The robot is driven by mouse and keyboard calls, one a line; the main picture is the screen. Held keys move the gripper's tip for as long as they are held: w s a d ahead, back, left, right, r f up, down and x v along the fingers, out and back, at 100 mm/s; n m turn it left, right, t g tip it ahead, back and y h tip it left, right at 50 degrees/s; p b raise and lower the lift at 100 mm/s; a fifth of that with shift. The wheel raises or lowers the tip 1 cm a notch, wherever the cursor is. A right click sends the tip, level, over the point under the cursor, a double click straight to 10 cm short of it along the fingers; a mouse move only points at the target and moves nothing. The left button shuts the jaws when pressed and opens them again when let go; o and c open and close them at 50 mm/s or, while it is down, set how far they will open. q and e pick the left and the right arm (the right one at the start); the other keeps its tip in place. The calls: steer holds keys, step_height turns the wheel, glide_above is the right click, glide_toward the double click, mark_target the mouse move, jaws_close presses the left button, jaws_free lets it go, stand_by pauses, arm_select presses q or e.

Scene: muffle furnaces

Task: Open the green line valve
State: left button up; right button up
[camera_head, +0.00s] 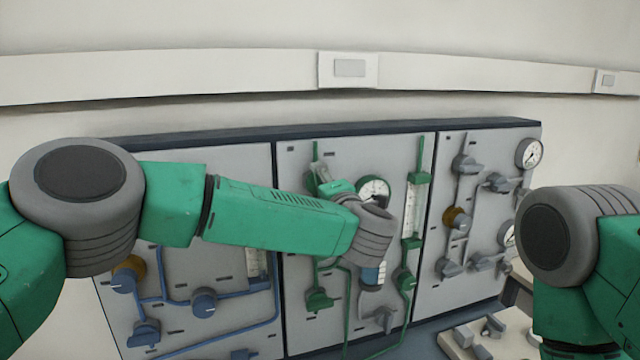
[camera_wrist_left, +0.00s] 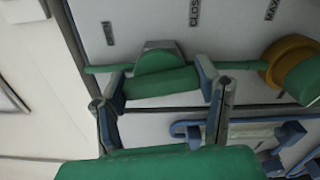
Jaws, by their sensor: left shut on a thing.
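The green line valve (camera_head: 318,185) sits high on the green pipe at the left of the middle panel, partly covered by my left gripper. In the left wrist view, its green handle (camera_wrist_left: 160,82) lies between the two fingers, roughly along the pipe. My left gripper (camera_head: 322,178) is shut on this handle, with one grey finger at each end, as the left wrist view (camera_wrist_left: 162,85) also shows. My left forearm crosses the left and middle panels. My right arm shows at the right edge, but its gripper is out of view.
A gauge (camera_head: 373,190) is close beside my left wrist. Lower green valves (camera_head: 320,300) and a green flow tube (camera_head: 413,210) share the middle panel. Blue valves (camera_head: 203,302) are on the left panel, grey ones (camera_head: 465,165) on the right. A yellow-ringed green knob (camera_wrist_left: 290,70) is near my fingers.

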arm_select(q)
steer(key=shift+d+m, duration=0.15)
steer(key=shift+m, duration=0.95)
steer(key=shift+f, duration=0.15)
steer(key=o, duration=1.2)
steer(key=shift+c, duration=0.2)
steer(key=shift+w+d, duration=0.1)
steer(key=shift+d, duration=0.05)
steer(key=shift+s+d, duration=0.15)
steer(key=shift+s, duration=0.05)
steer(key=v, duration=1.1)
steer(key=shift+s, duration=0.2)
steer(key=shift+f, duration=0.1)
